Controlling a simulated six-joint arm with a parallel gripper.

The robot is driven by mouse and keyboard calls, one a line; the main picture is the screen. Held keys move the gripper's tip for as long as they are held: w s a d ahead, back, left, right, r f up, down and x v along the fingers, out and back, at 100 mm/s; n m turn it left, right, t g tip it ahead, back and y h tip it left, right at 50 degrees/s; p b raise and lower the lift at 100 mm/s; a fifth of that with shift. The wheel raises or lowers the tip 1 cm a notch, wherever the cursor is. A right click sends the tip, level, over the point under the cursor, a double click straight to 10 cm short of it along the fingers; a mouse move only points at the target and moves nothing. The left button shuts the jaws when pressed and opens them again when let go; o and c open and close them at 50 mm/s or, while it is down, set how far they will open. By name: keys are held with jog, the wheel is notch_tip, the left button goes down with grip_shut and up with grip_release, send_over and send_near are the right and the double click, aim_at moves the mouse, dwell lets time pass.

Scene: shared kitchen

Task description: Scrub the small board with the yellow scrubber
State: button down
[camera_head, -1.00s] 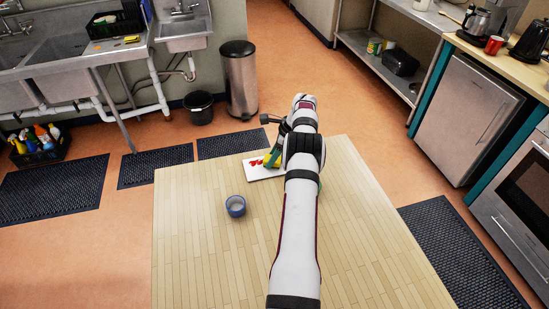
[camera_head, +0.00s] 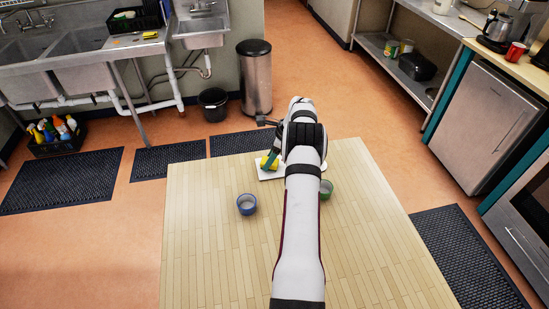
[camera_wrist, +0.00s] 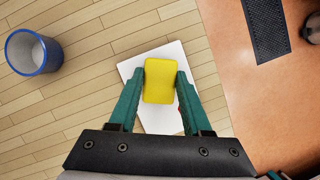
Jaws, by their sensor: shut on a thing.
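My gripper (camera_wrist: 160,90) is shut on the yellow scrubber (camera_wrist: 158,80), with one green finger on each side of it. A bit of red shows on the board beside the right finger in the wrist view. The scrubber and fingers hide part of the board. I cannot tell whether the scrubber touches it.
A blue cup (camera_head: 246,204) stands on the table (camera_head: 215,250) left of my arm and also shows in the wrist view (camera_wrist: 33,52). A green cup (camera_head: 326,189) stands close to the right of my arm. The table's left side is mostly clear.

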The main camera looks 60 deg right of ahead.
jog(key=shift+w+a, duration=0.5)
jog(key=shift+w+d, duration=0.55)
jog(key=shift+d, duration=0.1)
jog(key=shift+s+d, duration=2.35)
jog(key=shift+s, duration=0.05)
notch_tip(320, 180, up, 8)
